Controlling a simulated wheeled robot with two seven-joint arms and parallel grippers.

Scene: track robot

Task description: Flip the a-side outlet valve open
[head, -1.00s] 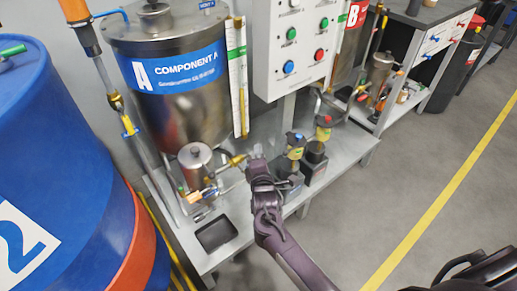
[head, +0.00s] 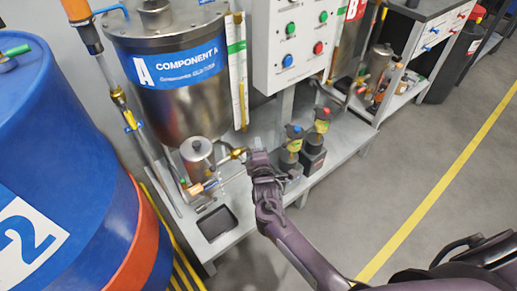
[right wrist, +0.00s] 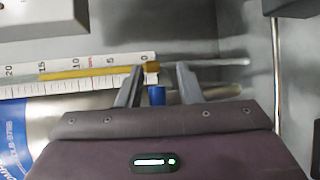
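The steel Component A tank (head: 185,112) with its blue A label stands at the upper left in the head view. A brass valve fitting (head: 238,154) shows below it, partly beside my right gripper (head: 249,157). In the right wrist view my right gripper (right wrist: 157,84) has its two fingers apart. A small blue piece (right wrist: 157,95), which looks like a valve handle, shows between them below a brass fitting (right wrist: 151,68). I cannot tell whether the fingers touch it. My left gripper is not in view.
A small steel pot (head: 198,158) stands left of the gripper, and dark pumps (head: 312,155) stand right of it on the grey bench (head: 232,236). A control panel (head: 297,45) hangs above. A blue drum (head: 60,150) stands at the left.

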